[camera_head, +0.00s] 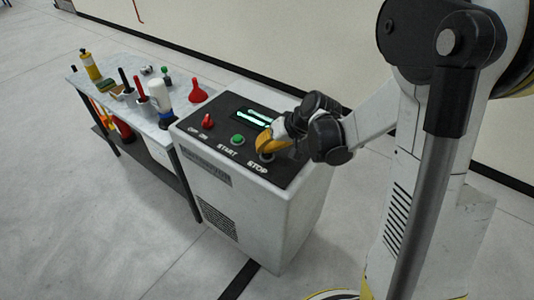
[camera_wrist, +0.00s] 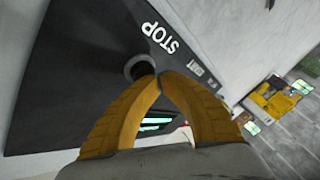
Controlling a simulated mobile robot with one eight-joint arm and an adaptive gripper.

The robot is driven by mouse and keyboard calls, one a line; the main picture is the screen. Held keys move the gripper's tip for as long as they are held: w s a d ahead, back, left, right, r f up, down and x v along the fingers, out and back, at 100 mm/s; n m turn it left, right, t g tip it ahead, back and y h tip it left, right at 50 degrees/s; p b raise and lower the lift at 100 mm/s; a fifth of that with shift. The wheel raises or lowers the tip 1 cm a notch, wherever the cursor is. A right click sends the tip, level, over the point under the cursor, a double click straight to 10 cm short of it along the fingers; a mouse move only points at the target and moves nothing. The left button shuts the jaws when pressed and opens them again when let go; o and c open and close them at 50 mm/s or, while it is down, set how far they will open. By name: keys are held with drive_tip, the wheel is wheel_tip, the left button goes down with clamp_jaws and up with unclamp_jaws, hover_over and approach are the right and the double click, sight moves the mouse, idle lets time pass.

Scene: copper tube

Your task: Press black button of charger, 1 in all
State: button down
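The charger is a pale box (camera_head: 265,215) with a black top panel, a red knob (camera_head: 207,121), a green START button (camera_head: 238,139) and a lit display (camera_head: 254,117). The black button (camera_wrist: 139,67) sits in a grey ring beside the white STOP lettering (camera_wrist: 159,37) in the wrist view. In the head view my gripper mostly covers the button. My gripper (camera_wrist: 161,77) has yellow fingers with their tips together and nothing visible between them. The fingertips are at the button's edge in the wrist view; I cannot tell whether they touch it. In the head view my gripper (camera_head: 267,149) is low over the STOP end.
A table (camera_head: 140,125) left of the charger holds a red funnel (camera_head: 196,91), a white bottle (camera_head: 160,98), a yellow bottle (camera_head: 90,66) and several tools. The wall runs behind. Open floor (camera_head: 75,230) lies in front.

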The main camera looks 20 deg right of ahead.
sight(263, 153)
drive_tip(key=shift+f+b, duration=0.3)
drive_tip(key=shift+f, duration=0.05)
drive_tip(key=shift+r, duration=0.1)
idle(0.4)
drive_tip(key=shift+r+p, duration=0.7)
drive_tip(key=shift+r, duration=0.2)
drive_tip(key=shift+r+p, duration=1.85)
drive_tip(key=shift+r, duration=0.6)
